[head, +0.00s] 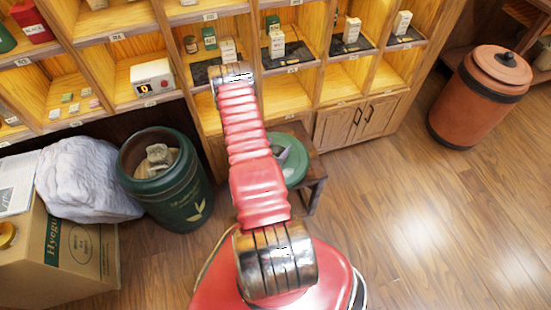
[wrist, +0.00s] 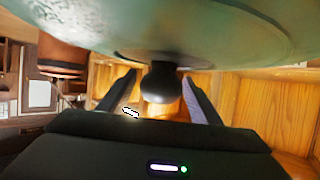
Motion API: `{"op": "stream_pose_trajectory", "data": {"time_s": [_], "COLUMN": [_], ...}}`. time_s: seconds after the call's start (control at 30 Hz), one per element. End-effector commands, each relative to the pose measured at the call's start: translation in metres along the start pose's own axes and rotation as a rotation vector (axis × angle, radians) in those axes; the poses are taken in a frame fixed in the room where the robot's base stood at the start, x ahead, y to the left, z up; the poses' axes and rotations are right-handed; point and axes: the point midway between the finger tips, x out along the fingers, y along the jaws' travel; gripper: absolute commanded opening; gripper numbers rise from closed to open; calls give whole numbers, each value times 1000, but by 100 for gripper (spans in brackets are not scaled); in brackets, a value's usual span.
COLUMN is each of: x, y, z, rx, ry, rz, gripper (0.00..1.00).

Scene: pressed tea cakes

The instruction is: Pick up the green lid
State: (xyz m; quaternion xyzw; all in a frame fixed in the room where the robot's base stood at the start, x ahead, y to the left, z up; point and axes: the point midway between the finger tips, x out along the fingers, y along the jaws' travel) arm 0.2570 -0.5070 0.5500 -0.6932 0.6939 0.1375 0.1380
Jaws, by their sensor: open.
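The green lid (head: 296,166) lies on a small dark wooden stool, partly hidden behind my red arm in the head view. In the wrist view the lid (wrist: 75,32) fills the top of the picture, very close. Its black knob (wrist: 160,84) shows between the two fingers of my gripper (wrist: 160,92). The fingers are open, one on each side of the knob, with visible gaps. My gripper is hidden behind the arm in the head view.
An open green bin (head: 185,205) stands left of my arm, with something pale inside. The stool (head: 314,185) stands before wooden shelves (head: 290,92) holding small boxes. A cardboard box (head: 85,268) and white sack (head: 85,180) are at left. A lidded terracotta bin (head: 470,112) stands right; floor there is clear.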

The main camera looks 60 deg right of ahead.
Motion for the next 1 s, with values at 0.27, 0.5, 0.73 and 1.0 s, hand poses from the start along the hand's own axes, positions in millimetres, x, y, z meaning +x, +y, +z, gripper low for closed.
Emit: {"op": "stream_pose_trajectory", "data": {"time_s": [0.27, 0.5, 0.73, 1.0], "x": [10, 10, 10, 10], "y": [0, 0, 0, 0], "z": [0, 0, 0, 0], "rx": [-2, -2, -1, -1], "ry": [-1, -1, -1, -1], "rz": [-1, -1, -1, -1], "gripper": [59, 59, 53, 34]}}
